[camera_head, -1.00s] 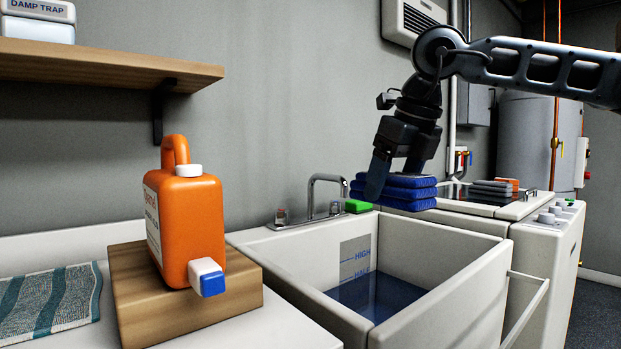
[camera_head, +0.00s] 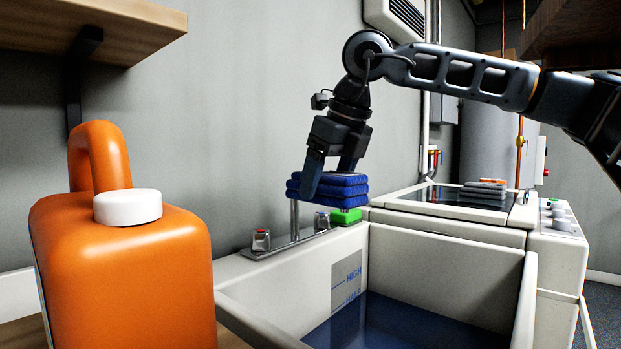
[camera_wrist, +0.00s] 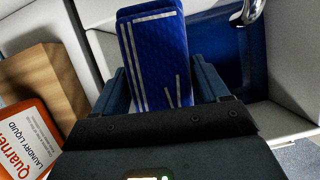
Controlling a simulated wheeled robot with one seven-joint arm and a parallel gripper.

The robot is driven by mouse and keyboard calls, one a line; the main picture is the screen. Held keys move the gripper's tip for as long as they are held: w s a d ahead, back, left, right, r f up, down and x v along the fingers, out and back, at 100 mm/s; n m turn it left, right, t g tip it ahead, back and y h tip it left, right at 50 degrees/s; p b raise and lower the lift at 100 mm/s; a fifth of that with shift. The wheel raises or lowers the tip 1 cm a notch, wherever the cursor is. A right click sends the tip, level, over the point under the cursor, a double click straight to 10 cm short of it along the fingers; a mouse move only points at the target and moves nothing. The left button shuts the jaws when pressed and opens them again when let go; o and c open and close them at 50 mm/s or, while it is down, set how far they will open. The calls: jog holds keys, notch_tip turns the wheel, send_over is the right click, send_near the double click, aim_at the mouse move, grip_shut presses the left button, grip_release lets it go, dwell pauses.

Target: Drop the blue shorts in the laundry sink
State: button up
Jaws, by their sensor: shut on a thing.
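The blue shorts (camera_head: 328,190) are a folded stack held between the two fingers of my gripper (camera_head: 330,172), which points down. In the wrist view the shorts (camera_wrist: 157,60) show grey stripes and sit between the fingers (camera_wrist: 165,85). The laundry sink (camera_head: 445,260) is a white basin with bluish water (camera_head: 400,325) below HIGH and HALF marks. In the head view the shorts appear over the sink's back edge and hide part of the tap (camera_head: 295,220). In the wrist view they lie left of the water (camera_wrist: 256,60). Their exact height is unclear.
An orange laundry liquid jug (camera_head: 125,260) stands close at left on a wooden block (camera_wrist: 40,80). A green block (camera_head: 346,217) sits by the tap. A washer (camera_head: 560,240) with folded grey cloths (camera_head: 484,190) stands to the right. A shelf (camera_head: 130,25) overhangs the upper left.

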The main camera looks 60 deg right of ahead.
aim_at(340, 197)
notch_tip(340, 197, down, 10)
jog(key=b, duration=0.4)
dwell(0.6)
jog(key=o, duration=1.1)
jog(key=shift+r, duration=0.1)
jog(key=shift+p+v, duration=0.7)
jog(key=shift+v, duration=3.15)
